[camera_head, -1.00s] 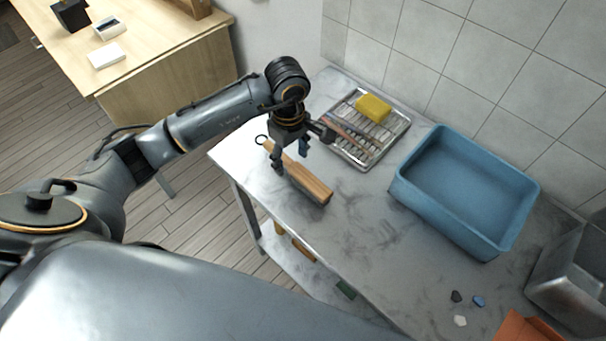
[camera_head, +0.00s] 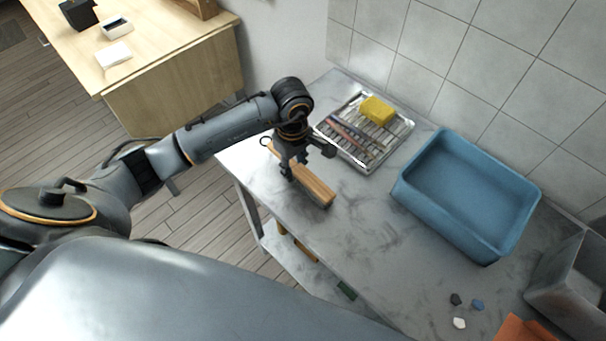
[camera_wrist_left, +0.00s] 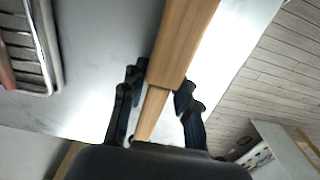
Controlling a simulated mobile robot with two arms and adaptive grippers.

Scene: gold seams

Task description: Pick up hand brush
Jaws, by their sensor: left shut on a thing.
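The hand brush (camera_head: 314,186) has a long wooden body and a ring at its handle end. It lies near the left edge of the grey table in the head view. My left gripper (camera_head: 289,168) is above it, shut on its handle part. In the left wrist view the brush (camera_wrist_left: 183,40) runs between the two dark fingers of the left gripper (camera_wrist_left: 158,100), which close in on either side where the handle meets the wider body. The bristles are hardly visible. My right gripper is not in view.
A metal tray (camera_head: 404,133) with a yellow sponge (camera_head: 377,110) and several tools lies behind the brush. A blue basin (camera_head: 462,230) stands to the right. Small pieces, a white one (camera_head: 459,323) among them, lie at the front right. The table middle (camera_head: 370,225) is clear.

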